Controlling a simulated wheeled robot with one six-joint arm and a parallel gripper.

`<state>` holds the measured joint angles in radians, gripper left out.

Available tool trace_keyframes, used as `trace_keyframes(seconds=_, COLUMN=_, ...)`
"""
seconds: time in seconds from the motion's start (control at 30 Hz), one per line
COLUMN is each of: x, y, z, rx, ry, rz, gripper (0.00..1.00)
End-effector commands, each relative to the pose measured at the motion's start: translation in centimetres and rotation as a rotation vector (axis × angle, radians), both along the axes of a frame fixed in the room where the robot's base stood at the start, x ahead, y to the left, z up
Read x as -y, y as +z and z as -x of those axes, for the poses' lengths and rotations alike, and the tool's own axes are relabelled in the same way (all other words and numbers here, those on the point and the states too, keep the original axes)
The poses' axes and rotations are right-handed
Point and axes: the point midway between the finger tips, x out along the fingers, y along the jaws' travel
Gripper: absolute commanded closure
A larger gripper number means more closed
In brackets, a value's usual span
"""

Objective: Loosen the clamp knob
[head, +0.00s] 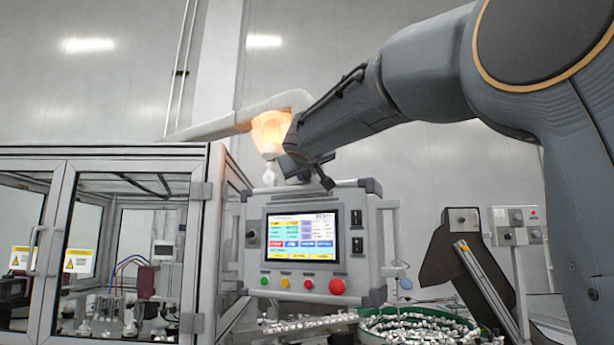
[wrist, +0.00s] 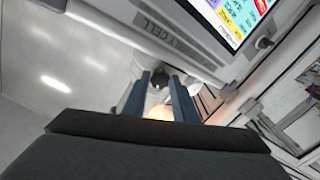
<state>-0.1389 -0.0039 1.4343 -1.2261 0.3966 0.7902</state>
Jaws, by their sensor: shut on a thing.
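The clamp knob (wrist: 159,79) is a small dark knob at the underside of the control panel's mount in the wrist view. My gripper (wrist: 160,84) has its two blue-grey fingers on either side of the knob and is shut on it. In the head view my gripper (head: 306,170) is just above the top edge of the control panel (head: 365,235), in front of the panel's support arm (head: 210,128). The knob cannot be made out there, as my gripper and arm cover that spot.
A glazed machine enclosure (head: 130,153) stands at left. A green-rimmed bowl of caps (head: 375,335) and a dark inclined conveyor (head: 450,255) are at lower right. The wall behind is clear.

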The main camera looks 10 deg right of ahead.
Motion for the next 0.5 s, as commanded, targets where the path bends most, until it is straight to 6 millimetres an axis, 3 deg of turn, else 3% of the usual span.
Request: trace_keyframes(seconds=0.5, x=0.02, y=0.00, z=0.01, rx=-0.111, ry=0.000, rz=0.469, gripper=0.97)
